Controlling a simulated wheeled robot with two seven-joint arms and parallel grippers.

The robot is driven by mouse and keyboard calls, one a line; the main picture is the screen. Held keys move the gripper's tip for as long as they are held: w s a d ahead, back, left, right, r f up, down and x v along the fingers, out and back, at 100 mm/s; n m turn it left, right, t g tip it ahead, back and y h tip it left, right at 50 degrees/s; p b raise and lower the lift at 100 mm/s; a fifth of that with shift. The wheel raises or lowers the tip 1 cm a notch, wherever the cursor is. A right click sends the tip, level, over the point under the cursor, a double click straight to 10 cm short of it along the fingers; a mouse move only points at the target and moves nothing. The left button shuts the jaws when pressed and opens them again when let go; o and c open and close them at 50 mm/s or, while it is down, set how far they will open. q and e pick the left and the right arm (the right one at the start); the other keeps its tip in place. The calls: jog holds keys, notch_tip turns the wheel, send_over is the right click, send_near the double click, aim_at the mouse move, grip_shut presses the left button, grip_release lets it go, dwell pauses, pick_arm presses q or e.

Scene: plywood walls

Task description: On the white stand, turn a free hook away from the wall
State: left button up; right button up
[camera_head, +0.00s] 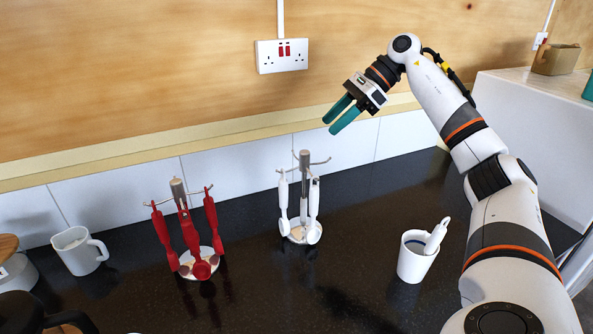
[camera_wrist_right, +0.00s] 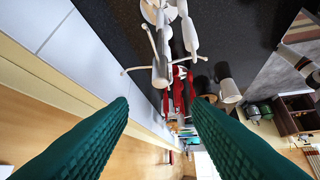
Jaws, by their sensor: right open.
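The white stand (camera_head: 304,165) is upright on the dark counter near the wall. White utensils (camera_head: 283,207) hang low on its left and right sides around the grey post. Thin hooks spread from the post's top; one sticking out to the right (camera_head: 323,162) looks bare, and another short one points toward the wall. In the right wrist view, the post top (camera_wrist_right: 160,75) shows with bare hooks beside it. My right gripper (camera_head: 335,122) is open and empty, above and right of the stand near the wall, not touching it. My left gripper is out of view.
A stand with red utensils (camera_head: 190,235) is to the left, with a white mug (camera_head: 78,251) beyond it. A white cup (camera_head: 412,262) holding a white utensil stands at front right. A white box (camera_head: 535,120) is at the right. The counter between the stands is clear.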

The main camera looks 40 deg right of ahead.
aim_at(307, 151)
jog(key=x, duration=1.2)
jog(key=shift+f, duration=0.55)
grip_shut()
